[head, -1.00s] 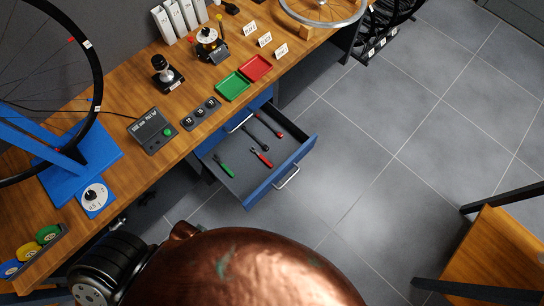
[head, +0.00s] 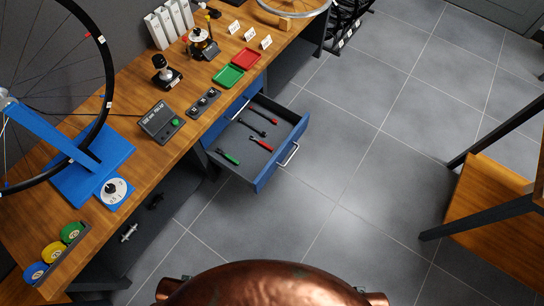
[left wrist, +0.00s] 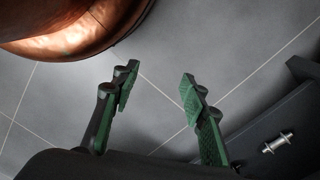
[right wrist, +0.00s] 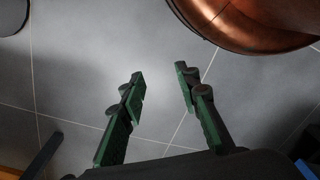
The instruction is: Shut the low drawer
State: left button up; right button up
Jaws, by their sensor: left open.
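The low drawer (head: 262,182) stands pulled out under the workbench in the head view. Its front is blue with a silver handle (head: 289,154). Several tools lie on its grey floor, including green-handled (head: 229,156) and red-handled (head: 261,145) ones. Above it, another blue drawer front (head: 229,114) with a handle sits flush under the bench top. Neither gripper shows in the head view. In the left wrist view my left gripper (left wrist: 158,82) is open and empty above the floor. In the right wrist view my right gripper (right wrist: 159,79) is open and empty, also above the floor.
The wooden workbench (head: 120,212) runs along the left with a wheel stand, scale and trays on it. A dark low shelf beneath holds a silver hub (head: 129,232), also in the left wrist view (left wrist: 277,143). A wooden stool-like piece (head: 500,215) stands right. The floor between is clear.

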aim_at(257, 164)
jog(key=u, duration=1.75)
jog(key=k, duration=0.4)
jog(key=z, duration=1)
